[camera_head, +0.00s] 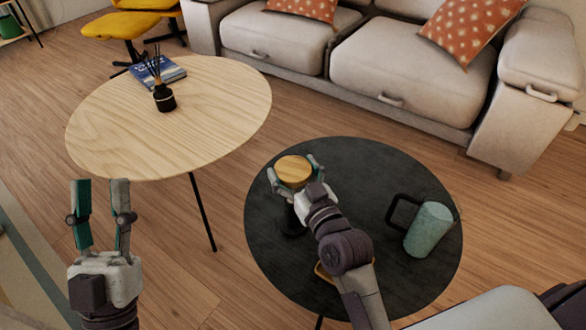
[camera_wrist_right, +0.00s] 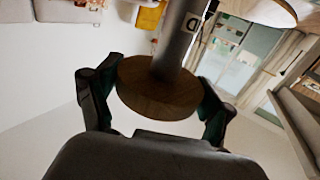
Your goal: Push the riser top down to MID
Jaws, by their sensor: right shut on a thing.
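The riser has a round wooden top (camera_head: 293,170) on a dark base (camera_head: 291,221) that stands on the black round table. In the right wrist view the wooden top (camera_wrist_right: 158,97) meets a grey post (camera_wrist_right: 180,38) bearing a white label with a letter that looks like D; the rest of the label is not readable. My right gripper (camera_head: 292,167) is shut on the wooden top, with one finger on either side of its rim. In the head view the post is mostly hidden by the gripper. My left gripper (camera_head: 100,185) is open and empty, left of the black table.
A teal mug (camera_head: 428,230) with a dark handle stands on the black table (camera_head: 385,160), right of my right arm. A tan object lies partly hidden beside my forearm. A light wooden table (camera_head: 215,100) holds a book (camera_head: 160,73) and a reed diffuser (camera_head: 164,98). A sofa (camera_head: 410,70) stands behind.

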